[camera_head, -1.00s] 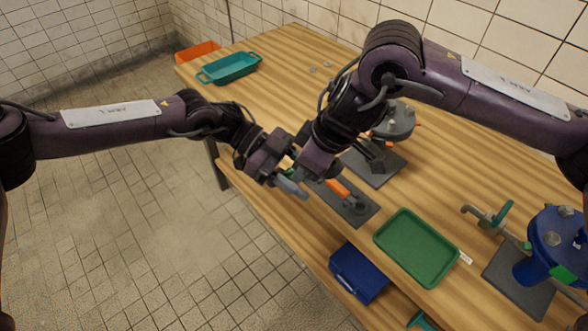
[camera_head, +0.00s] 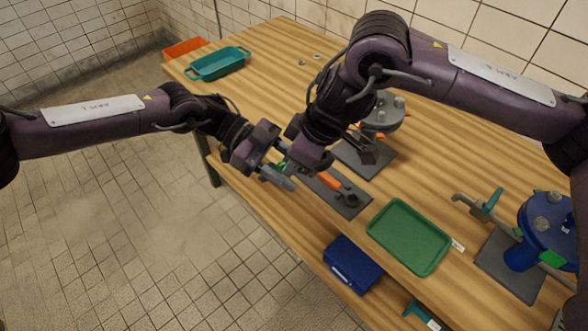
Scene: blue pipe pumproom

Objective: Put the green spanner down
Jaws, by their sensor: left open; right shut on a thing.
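The green spanner (camera_head: 268,173) shows only as a small green part between my two grippers, most of it hidden by them. My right gripper (camera_head: 287,168) is shut on it, above the front edge of the table. My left gripper (camera_head: 282,181) is open, close beside the right one; its grey finger points to the lower right. Whether the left fingers touch the spanner cannot be told. The wooden table (camera_head: 285,85) lies below and behind both grippers.
A green tray (camera_head: 408,237) lies right of the grippers. A grey mat (camera_head: 350,207) with an orange-handled tool (camera_head: 329,180) lies nearer. A grey pump (camera_head: 382,115), a blue pump (camera_head: 550,225) and a teal tray (camera_head: 218,64) stand around. A blue box (camera_head: 352,264) sits lower.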

